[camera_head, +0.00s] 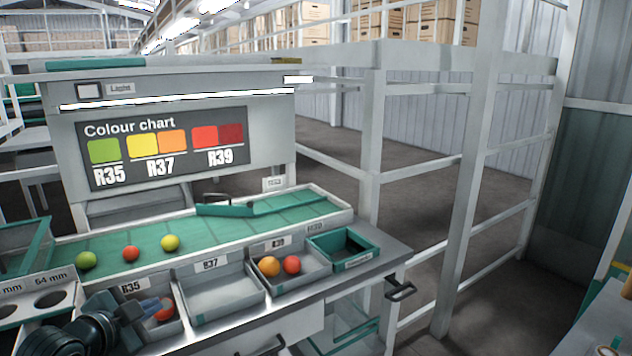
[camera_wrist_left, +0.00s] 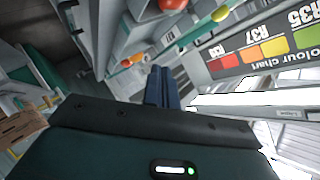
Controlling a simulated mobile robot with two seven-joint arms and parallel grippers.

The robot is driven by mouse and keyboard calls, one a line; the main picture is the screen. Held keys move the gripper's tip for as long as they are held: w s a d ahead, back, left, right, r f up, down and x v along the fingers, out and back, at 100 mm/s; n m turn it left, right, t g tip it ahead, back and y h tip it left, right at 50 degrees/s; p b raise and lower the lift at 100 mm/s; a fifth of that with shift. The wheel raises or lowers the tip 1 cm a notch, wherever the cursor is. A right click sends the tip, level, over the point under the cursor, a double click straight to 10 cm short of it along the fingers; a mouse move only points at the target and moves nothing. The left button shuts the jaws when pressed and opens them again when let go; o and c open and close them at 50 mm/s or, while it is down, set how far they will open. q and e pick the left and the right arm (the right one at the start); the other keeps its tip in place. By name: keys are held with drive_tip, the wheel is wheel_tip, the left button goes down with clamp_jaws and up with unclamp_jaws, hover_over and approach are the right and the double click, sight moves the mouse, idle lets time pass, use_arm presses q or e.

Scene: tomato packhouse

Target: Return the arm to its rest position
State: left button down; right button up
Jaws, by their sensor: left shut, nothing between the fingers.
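My left arm (camera_head: 85,333) comes in at the lower left of the head view. My left gripper (camera_head: 153,307) is shut and empty, its bluish fingers over the R35 tray (camera_head: 180,327). A red tomato (camera_head: 165,309) shows right by the fingertips, partly hidden by them; I cannot tell whether they touch. In the left wrist view the closed fingers (camera_wrist_left: 158,88) point away with nothing between them. My right gripper is not in view.
A green tomato (camera_head: 86,260), a red one (camera_head: 131,254) and a yellow one (camera_head: 170,243) lie on the green belt (camera_head: 225,228). The R37 tray (camera_head: 220,300) is empty. The R39 tray (camera_head: 312,276) holds two tomatoes. A sizing plate (camera_head: 30,290) stands left.

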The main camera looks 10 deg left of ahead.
use_arm(q)
drive_tip(key=s+d+f+n+g+h+p, duration=0.1)
drive_tip(key=s+d+f+n, duration=0.1)
drive_tip(key=s+d+f, duration=0.4)
drive_tip(key=s+d+f+n+g+p, duration=0.1)
drive_tip(key=s+d+f+n, duration=0.15)
drive_tip(key=d+f, duration=0.5)
drive_tip(key=s+d+f+n+h, duration=0.1)
drive_tip(key=s+d+f+n, duration=0.1)
drive_tip(key=s+d+f, duration=0.4)
drive_tip(key=s+d, duration=0.3)
drive_tip(key=s, duration=0.2)
drive_tip(key=shift+s+d+g+h+p, duration=0.2)
drive_tip(key=shift+d+g+h+p, duration=0.1)
drive_tip(key=shift+g+p, duration=0.1)
drive_tip(key=shift+a+n, duration=0.2)
drive_tip(key=shift+n, duration=0.05)
